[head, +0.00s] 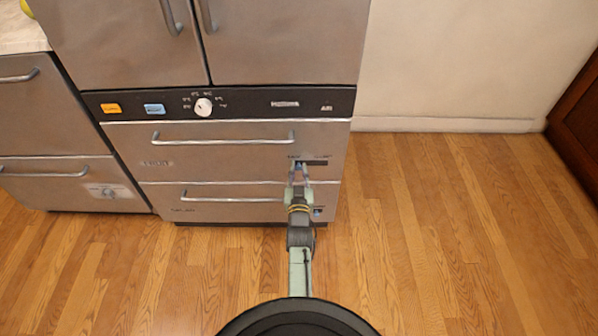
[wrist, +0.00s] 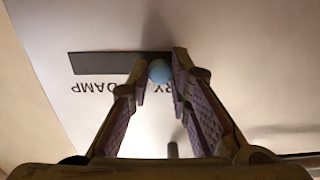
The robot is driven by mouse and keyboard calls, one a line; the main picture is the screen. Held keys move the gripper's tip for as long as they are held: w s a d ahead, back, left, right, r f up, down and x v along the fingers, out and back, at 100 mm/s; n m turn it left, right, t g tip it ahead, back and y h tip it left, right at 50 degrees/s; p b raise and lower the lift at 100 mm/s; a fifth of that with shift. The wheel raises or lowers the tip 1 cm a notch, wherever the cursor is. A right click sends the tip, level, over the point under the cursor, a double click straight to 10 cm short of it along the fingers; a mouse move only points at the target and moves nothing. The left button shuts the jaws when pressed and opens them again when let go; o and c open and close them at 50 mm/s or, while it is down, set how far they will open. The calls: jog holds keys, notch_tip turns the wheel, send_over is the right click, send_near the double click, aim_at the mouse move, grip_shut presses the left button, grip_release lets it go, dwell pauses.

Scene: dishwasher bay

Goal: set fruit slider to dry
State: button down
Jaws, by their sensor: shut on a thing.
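The upper drawer (head: 220,150), with small lettering at its left that seems to read FRUIT, has a dark slider track (head: 318,163) near its right side. The slider's blue knob (head: 298,164) is near the left end of the track. In the wrist view the track (wrist: 100,63) appears upside down, with the knob (wrist: 160,71) near its right end there. The inverted lettering beside it includes DAMP and a partly hidden word ending in RY. My gripper (wrist: 164,70) is shut on the knob, one fingertip on each side. The fingers hide part of the lettering and possibly the track end.
A lower drawer (head: 240,213) has its own slider with a blue knob (head: 318,211). Above are a round white dial (head: 203,107), an orange button (head: 111,108) and a blue button (head: 154,109). Long bar handles (head: 222,138) stick out. Wood floor (head: 430,220) lies clear to the right.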

aim_at(296, 141)
jog(key=shift+a+r, duration=0.1)
jog(key=shift+a, duration=0.25)
jog(key=c, duration=1.5)
grip_release()
jog(key=shift+o, duration=0.2)
jog(key=shift+d, duration=0.1)
jog(key=shift+r, duration=0.3)
notch_tip(296, 141, up, 9)
jog(key=shift+r, duration=0.2)
jog(key=shift+f, duration=0.1)
